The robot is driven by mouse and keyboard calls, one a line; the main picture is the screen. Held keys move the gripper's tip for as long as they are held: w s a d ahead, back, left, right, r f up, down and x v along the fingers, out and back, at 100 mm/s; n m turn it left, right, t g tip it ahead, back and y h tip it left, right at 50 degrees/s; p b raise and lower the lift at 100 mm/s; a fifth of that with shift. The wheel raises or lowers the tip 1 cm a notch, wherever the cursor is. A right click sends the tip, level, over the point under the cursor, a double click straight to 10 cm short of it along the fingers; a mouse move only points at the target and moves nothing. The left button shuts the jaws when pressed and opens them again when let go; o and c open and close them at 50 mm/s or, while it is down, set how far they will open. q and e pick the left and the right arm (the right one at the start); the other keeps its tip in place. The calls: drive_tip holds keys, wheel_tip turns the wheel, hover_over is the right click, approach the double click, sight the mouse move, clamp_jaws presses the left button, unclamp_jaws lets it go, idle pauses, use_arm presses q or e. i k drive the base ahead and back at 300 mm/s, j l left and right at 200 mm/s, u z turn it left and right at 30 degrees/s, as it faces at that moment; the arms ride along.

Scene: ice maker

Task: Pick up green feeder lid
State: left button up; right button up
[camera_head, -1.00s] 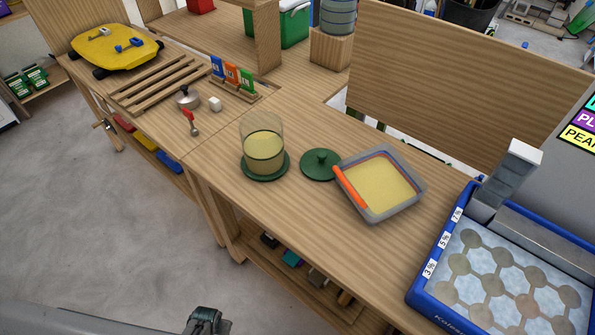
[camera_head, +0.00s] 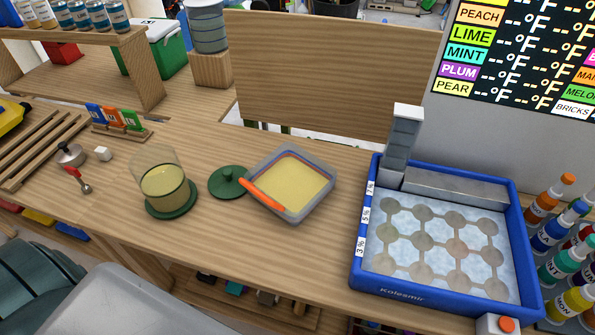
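The glass feeder (camera_head: 165,184) holds yellowish contents and stands on a green base (camera_head: 172,212). Grey and dark teal parts of my own body fill the lower left. No gripper fingertips show in view, so neither gripper's opening can be seen.
A grey tub (camera_head: 321,197) with yellow contents and an orange-handled tool (camera_head: 263,194) is just right of the lid. A blue ice tray machine (camera_head: 361,272) stands further right. A red scoop (camera_head: 78,177) lies left. Bare table (camera_head: 250,245) lies in front of the lid.

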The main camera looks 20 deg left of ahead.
sight(223, 183)
drive_tip(key=j+z, duration=0.35)
drive_tip(key=k+j+z, duration=0.15)
drive_tip(key=j+z, duration=0.15)
drive_tip(key=j, duration=0.2)
drive_tip(key=k+j+z, duration=0.15)
drive_tip(key=j+z, duration=0.2)
drive_tip(key=k+j+z, duration=0.2)
drive_tip(key=j+z, duration=0.15)
